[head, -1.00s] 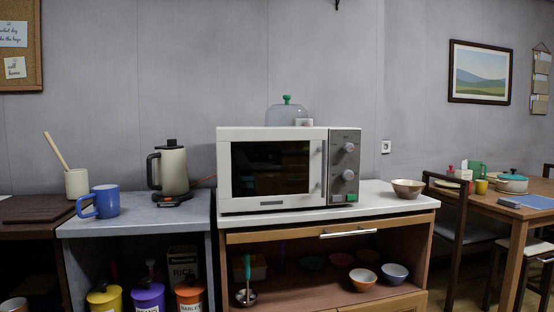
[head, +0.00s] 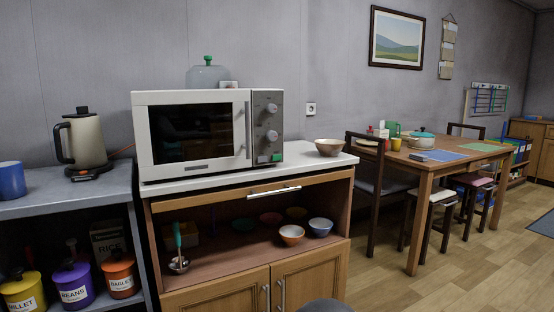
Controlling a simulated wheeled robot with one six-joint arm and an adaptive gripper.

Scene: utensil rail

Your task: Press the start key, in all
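A white microwave (head: 192,132) with a dark door window stands on the white top of a wooden cabinet. Its door looks shut, with an upright handle at the right. The grey control panel (head: 267,120) at its right side has two round knobs, one above the other. A small green key (head: 276,157), which looks like the start key, sits low on this panel beside a greyish key. Nothing covers the panel. My gripper is not in view.
A glass dome with a green knob sits on the microwave. A kettle (head: 87,140) and a blue mug (head: 11,180) stand on the shelf unit at left. A bowl (head: 329,147) sits right of the microwave. A dining table (head: 435,165) with chairs is at right; floor shows before it.

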